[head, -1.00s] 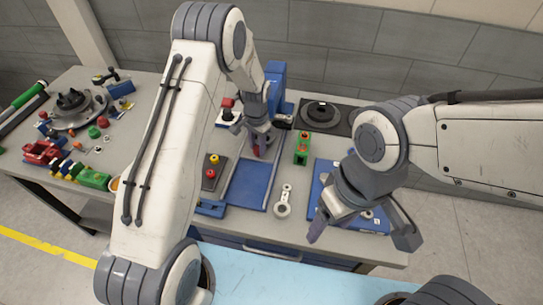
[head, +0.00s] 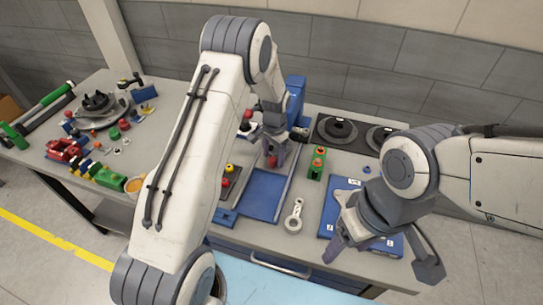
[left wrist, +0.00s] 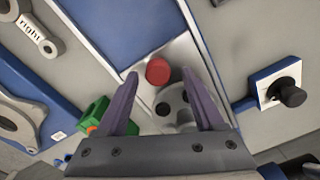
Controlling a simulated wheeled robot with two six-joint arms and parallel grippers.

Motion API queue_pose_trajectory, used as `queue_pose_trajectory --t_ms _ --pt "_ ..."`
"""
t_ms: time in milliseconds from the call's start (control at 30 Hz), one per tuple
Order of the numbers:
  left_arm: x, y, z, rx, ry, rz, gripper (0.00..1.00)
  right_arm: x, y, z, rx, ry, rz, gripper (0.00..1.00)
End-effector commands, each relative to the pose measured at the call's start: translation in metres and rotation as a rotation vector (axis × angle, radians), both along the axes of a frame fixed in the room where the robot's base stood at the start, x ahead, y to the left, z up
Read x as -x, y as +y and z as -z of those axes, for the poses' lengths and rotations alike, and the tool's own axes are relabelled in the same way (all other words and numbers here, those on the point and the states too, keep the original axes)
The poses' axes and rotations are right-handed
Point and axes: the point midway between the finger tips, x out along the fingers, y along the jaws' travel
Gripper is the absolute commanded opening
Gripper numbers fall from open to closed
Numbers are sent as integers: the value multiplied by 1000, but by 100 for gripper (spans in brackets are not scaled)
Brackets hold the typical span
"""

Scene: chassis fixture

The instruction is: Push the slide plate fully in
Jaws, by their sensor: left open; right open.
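The blue slide plate (head: 262,196) lies between grey rails in the middle of the table; its broad blue face also shows at the top of the left wrist view (left wrist: 112,22). A red knob (left wrist: 158,70) stands on a pale metal part beside the blue face. My left gripper (head: 274,158) is over the far end of the plate. In the left wrist view its open purple fingers (left wrist: 160,76) are on either side of the red knob; I cannot tell whether they touch it. My right gripper (head: 385,255) is open and empty, above the blue board at the right.
A green block (head: 317,163) and a grey link (head: 294,216) are right of the rail. A blue board (head: 340,195) lies further right. Black round fittings (head: 338,130) stand behind. Several small parts crowd the table's left.

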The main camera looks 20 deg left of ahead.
Motion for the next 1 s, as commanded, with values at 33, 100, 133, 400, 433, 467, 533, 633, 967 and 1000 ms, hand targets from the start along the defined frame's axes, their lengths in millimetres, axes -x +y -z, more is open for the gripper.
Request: queue_pose_trajectory --t_ms 33,100,133,400,433,467,533,633,967,1000 --pt "-1 0 -5 0 -4 0 69 0 0 3 0 0 0 69" --pt "-1 -1 -15 0 -5 0 69 0 0 7 0 0 0 69" --pt "-1 -1 -20 0 -7 0 69 0 0 9 0 0 0 69" --pt "0 -2 -74 0 -8 -1 69 0 0 23 0 0 -1 69" --pt "0 -2 -78 0 -8 -1 69 0 0 24 0 0 -1 69" --pt "0 -2 -83 0 -7 -1 69 0 0 25 0 0 -1 69" --pt "1 -2 -91 0 -4 -1 69 0 0 26 0 0 -1 69" --pt "1 -2 -98 0 -4 -1 69 0 0 27 0 0 -1 69" --pt "2 -2 -101 0 -2 0 69 0 0 27 0 0 -1 69" --pt "2 -2 -101 0 -2 0 69 0 0 27 0 0 -1 69"
